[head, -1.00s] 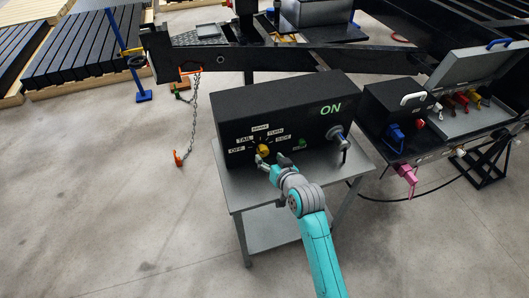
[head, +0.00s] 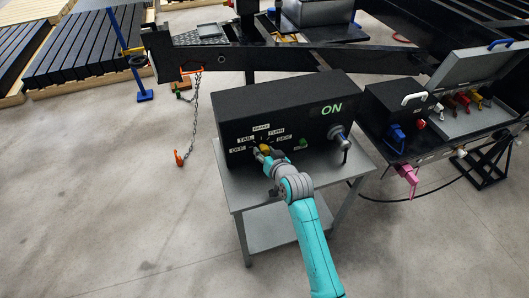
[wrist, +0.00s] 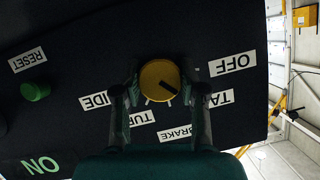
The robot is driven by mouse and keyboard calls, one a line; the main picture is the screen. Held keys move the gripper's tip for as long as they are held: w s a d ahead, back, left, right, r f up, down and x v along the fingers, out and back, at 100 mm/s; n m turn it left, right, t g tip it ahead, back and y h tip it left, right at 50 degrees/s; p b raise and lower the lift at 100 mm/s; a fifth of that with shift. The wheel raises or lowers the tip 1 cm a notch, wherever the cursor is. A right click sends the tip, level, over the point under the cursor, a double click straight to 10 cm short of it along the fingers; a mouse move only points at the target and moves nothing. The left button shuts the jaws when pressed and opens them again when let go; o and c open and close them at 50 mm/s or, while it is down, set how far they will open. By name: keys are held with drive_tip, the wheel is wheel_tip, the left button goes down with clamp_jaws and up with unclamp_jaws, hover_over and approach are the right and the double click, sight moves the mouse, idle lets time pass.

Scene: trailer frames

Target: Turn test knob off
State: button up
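The test knob (head: 264,148) is a round yellow dial with a dark pointer line, on the front of a black test box (head: 232,127). In the wrist view, turned upside down, the knob (wrist: 158,76) sits between the two fingers of my gripper (wrist: 161,84). The fingers converge close against its sides and look shut on it. White labels OFF, TAIL, BRAKE, TURN and SIDE ring the knob; the OFF label (wrist: 232,64) is at upper right. The pointer slants toward lower right, nearer TAIL than OFF. In the head view my gripper (head: 266,155) partly hides the knob.
A green reset button (head: 303,143) and a plug socket (head: 339,136) are right of the knob. A green ON sign (head: 331,108) is lit. The box stands on a grey table (head: 240,190).

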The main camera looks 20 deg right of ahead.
idle(0.3)
drive_tip(key=n+h, duration=0.1)
drive_tip(key=n, duration=0.1)
drive_tip(key=shift+a+n+h, duration=0.1)
drive_tip(key=shift+n+h, duration=0.2)
drive_tip(key=shift+h, duration=0.1)
drive_tip(key=shift+n+h, duration=1)
drive_tip(key=shift+n, duration=0.4)
drive_tip(key=o, duration=1.2)
drive_tip(key=shift+c, duration=0.2)
